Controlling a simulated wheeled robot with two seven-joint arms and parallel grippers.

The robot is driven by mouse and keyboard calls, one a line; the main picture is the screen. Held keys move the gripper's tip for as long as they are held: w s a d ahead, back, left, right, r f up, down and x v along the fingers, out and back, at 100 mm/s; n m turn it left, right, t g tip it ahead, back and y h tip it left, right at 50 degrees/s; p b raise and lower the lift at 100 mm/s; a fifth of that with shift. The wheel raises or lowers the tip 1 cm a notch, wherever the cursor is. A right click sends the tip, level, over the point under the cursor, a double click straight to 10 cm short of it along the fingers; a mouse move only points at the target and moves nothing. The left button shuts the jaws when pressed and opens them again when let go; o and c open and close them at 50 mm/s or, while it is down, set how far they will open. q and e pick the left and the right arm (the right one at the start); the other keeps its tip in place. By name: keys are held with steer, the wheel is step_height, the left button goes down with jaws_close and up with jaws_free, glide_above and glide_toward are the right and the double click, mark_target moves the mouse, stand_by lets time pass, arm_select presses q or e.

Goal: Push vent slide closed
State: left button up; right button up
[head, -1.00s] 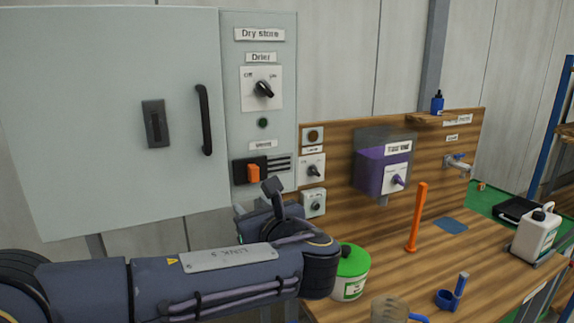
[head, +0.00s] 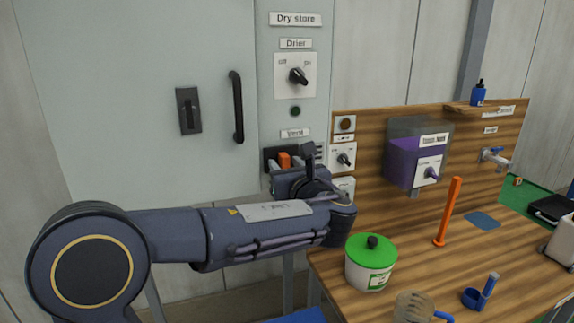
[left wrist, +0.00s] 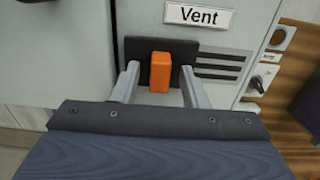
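The vent slide is an orange block (head: 284,160) on a black plate under the "Vent" label of the grey dry store cabinet. Dark slots show to the right of the plate. In the left wrist view the orange block (left wrist: 160,72) stands near the middle of the plate. My left gripper (left wrist: 160,84) is open, with one grey finger on each side of the block. Gaps show between the block and both fingers. In the head view my left gripper (head: 284,168) is at the vent, partly hidden by my arm. My right gripper is not in view.
The drier knob (head: 298,76) is above the vent. The cabinet door handle (head: 237,107) is to its left. A wooden panel with a small knob (head: 344,160) is close on the right. A green-lidded tub (head: 370,262) stands on the bench below.

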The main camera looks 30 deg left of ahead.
arm_select(q)
jaws_close()
steer(key=w+d+p, duration=0.2)
steer(key=w+d, duration=0.2)
steer(key=shift+w+d, duration=0.1)
steer(key=shift+w, duration=0.3)
steer(key=shift+c, duration=2)
jaws_free()
steer(key=o, duration=0.4)
steer(key=shift+w+d, duration=0.1)
